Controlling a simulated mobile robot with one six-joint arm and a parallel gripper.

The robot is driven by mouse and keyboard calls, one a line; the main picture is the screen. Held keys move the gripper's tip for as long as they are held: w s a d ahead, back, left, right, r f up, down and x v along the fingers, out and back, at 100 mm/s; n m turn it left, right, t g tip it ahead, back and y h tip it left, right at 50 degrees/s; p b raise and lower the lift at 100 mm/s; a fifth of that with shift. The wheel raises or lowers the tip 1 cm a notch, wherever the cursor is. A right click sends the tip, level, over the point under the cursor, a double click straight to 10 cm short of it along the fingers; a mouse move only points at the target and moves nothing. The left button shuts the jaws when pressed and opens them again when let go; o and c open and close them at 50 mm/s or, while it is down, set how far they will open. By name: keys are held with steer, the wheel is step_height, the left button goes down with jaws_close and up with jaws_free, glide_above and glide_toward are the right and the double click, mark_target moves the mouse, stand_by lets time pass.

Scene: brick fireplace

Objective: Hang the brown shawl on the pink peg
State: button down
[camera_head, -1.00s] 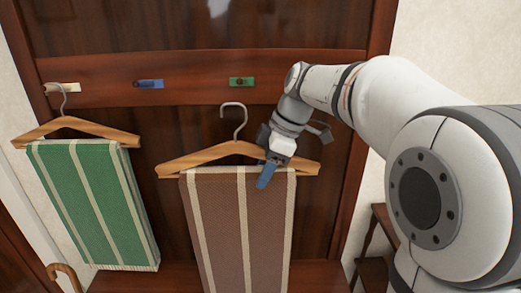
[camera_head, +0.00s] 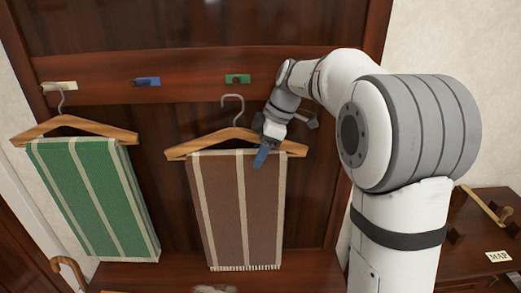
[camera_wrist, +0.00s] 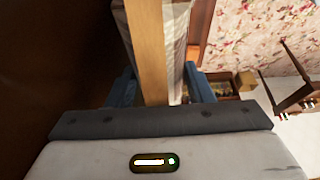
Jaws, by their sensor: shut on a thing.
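The brown shawl (camera_head: 238,205) with cream stripes drapes over a wooden hanger (camera_head: 200,144), below the peg rail. The hanger's metal hook (camera_head: 233,103) points up, free, a little below the green peg (camera_head: 238,79). My gripper (camera_head: 262,155) is shut on the right arm of the hanger. In the wrist view, the hanger's wood (camera_wrist: 148,50) runs between my blue fingers (camera_wrist: 160,88). No pink peg shows in either view.
The rail also bears a blue peg (camera_head: 146,82) and a cream peg (camera_head: 58,86), where a green shawl (camera_head: 92,200) hangs on its own hanger. A dark side table (camera_head: 465,255) with a MAP card stands at right. A cane handle (camera_head: 68,265) shows lower left.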

steer(key=shift+f, duration=0.2)
steer(key=c, duration=0.7)
jaws_free()
steer(key=b+v, duration=0.1)
steer(key=v, duration=0.6)
steer(key=shift+d+r, duration=0.1)
steer(key=shift+r, duration=0.2)
